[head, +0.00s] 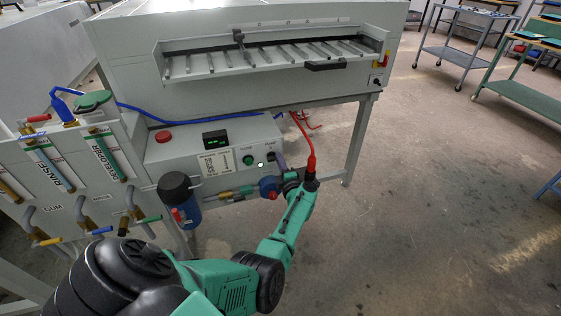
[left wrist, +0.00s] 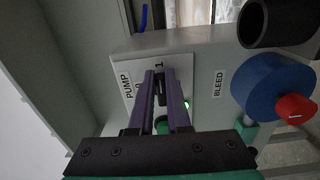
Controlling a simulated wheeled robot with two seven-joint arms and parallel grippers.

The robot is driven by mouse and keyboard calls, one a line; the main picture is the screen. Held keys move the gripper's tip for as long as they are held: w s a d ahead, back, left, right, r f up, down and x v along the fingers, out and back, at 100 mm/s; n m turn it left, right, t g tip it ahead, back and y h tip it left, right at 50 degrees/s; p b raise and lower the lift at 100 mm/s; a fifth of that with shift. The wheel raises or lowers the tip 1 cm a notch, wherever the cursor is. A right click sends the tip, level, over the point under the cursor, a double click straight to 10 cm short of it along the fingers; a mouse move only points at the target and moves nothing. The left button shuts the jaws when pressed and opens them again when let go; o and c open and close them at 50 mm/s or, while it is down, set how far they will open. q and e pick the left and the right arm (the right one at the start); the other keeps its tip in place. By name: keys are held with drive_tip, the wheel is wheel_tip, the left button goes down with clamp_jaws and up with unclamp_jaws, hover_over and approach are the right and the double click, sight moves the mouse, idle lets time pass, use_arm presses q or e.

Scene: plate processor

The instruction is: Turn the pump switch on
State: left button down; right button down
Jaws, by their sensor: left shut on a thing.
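The pump switch is a small dark knob (left wrist: 161,97) on a light plate (left wrist: 184,72) marked PUMP, 0 and 1, seen in the left wrist view. My left gripper (left wrist: 162,76) has two purple fingers, one on each side of the knob, and is shut on it. In the head view my left gripper (head: 281,162) reaches the right end of the grey control box (head: 205,150). The fingers hide most of the knob, so its exact setting cannot be told. My right gripper is in neither view.
A blue valve with a red centre (left wrist: 272,90) and a black pipe end (left wrist: 275,22) stand right of the switch. A black-and-blue filter (head: 180,200) hangs in front. Open floor (head: 430,200) lies right.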

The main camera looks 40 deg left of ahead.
use_arm(q)
drive_tip(key=shift+s+a+f, duration=0.2)
drive_tip(key=shift+s+a, duration=0.05)
drive_tip(key=shift+s, duration=0.05)
drive_tip(key=c, duration=0.9)
unclamp_jaws()
drive_tip(key=shift+a, duration=0.15)
drive_tip(key=shift+r, duration=0.1)
drive_tip(key=shift+w+r, duration=0.15)
drive_tip(key=shift+d, duration=0.25)
